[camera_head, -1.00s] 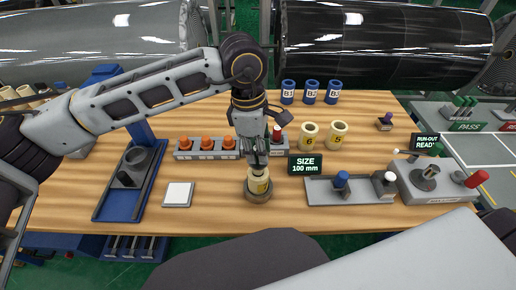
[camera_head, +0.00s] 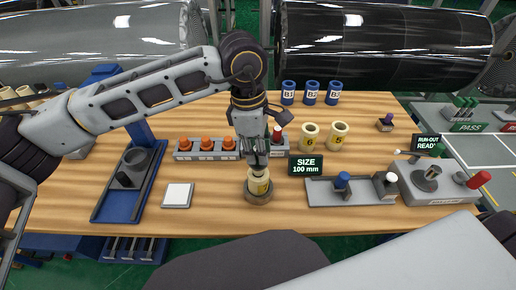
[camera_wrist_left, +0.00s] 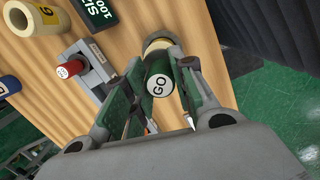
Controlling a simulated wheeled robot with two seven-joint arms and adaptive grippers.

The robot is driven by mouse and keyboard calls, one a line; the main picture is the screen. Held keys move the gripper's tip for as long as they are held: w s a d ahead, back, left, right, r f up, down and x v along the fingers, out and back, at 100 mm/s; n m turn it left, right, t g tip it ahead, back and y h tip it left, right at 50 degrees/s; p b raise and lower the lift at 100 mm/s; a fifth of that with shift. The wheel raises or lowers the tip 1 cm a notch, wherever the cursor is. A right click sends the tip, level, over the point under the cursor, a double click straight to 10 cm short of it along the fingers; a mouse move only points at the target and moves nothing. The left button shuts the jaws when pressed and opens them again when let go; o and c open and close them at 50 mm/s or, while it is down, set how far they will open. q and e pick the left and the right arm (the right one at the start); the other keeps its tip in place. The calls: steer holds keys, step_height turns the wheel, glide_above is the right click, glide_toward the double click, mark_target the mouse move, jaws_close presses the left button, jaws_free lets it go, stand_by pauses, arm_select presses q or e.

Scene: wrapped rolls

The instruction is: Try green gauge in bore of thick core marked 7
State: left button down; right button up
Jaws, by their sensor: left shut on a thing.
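The core's label is too small to read. The gripper is shut on the green gauge (camera_wrist_left: 158,88), whose end reads GO in the left wrist view. The gauge is in line with the core (camera_wrist_left: 157,45), at its top. The fingers hide the bore, so I cannot tell how deep the gauge sits. My right gripper is not in view.
Two cream cores (camera_head: 310,137) stand behind on the right, near a SIZE 100 mm sign (camera_head: 305,166). A rack with orange knobs (camera_head: 184,150) is behind. A grey tray (camera_head: 322,194) lies right, a white pad (camera_head: 177,195) and blue tray (camera_head: 112,205) left.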

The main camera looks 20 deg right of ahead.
arm_select(q)
steer(key=shift+f+b, duration=0.25)
steer(key=shift+b, duration=0.05)
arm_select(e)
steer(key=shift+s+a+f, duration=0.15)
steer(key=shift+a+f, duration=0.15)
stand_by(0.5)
arm_select(q)
steer(key=shift+r, duration=0.3)
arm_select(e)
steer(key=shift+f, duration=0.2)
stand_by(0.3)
arm_select(q)
steer(key=shift+b, duration=0.95)
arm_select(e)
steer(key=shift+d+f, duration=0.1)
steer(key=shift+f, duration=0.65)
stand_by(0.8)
arm_select(q)
steer(key=shift+f+b, duration=0.3)
steer(key=shift+b, duration=0.05)
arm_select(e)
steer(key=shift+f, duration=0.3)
